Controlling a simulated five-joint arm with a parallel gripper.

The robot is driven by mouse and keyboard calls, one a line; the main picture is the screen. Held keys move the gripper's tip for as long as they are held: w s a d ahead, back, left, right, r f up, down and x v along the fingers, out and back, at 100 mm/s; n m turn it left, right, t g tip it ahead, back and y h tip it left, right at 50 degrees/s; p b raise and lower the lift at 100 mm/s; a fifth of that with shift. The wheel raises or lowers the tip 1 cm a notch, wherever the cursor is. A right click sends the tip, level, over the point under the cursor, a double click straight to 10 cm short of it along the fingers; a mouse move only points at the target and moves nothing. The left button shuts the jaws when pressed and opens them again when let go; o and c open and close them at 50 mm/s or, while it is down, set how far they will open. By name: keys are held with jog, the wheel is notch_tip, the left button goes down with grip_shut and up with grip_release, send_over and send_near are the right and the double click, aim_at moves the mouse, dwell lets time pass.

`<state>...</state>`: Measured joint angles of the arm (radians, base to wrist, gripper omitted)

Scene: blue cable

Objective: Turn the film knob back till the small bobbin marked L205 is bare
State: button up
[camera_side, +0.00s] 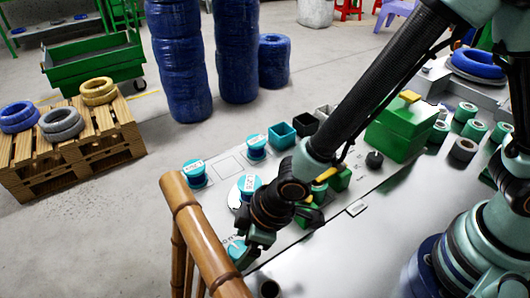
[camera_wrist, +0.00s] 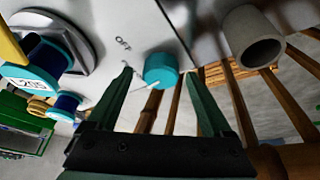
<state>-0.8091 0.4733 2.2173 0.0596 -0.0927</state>
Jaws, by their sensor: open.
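The teal knob (camera_wrist: 160,70) with a white pointer sits on the pale panel near printed letters reading OFF. It also shows in the side view (camera_side: 236,247), partly hidden by my gripper. My gripper (camera_wrist: 159,76) is open, with one finger on each side of the knob; I cannot tell whether either touches it. A teal bobbin (camera_wrist: 28,85), whose label seems to read L205, carries dark blue winding in the wrist view. In the side view a labelled teal bobbin (camera_side: 249,184) stands on a round plate beside my wrist. No film is distinguishable.
Two more labelled teal bobbins, one at left (camera_side: 195,173) and one behind (camera_side: 256,146), stand on the bench. A bamboo rail (camera_side: 190,215) runs along its near left edge. A green box (camera_side: 400,130) and a grey cylinder (camera_wrist: 253,38) are also close by.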

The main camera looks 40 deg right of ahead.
jog(key=v, duration=1.2)
jog(key=shift+d, duration=0.1)
jog(key=w+d+r+m+t+h, duration=0.1)
jog(key=d+r+m, duration=0.2)
jog(key=d, duration=0.6)
jog(key=w+d+r+m+h, duration=0.1)
jog(key=d+r+m, duration=0.3)
jog(key=d, duration=0.4)
jog(key=w+d+r+m+t+h, duration=0.1)
jog(key=d+r+m, duration=0.2)
jog(key=d, duration=0.6)
jog(key=shift+d+r+t, duration=0.3)
jog(key=shift+r, duration=0.5)
jog(key=shift+a, duration=0.15)
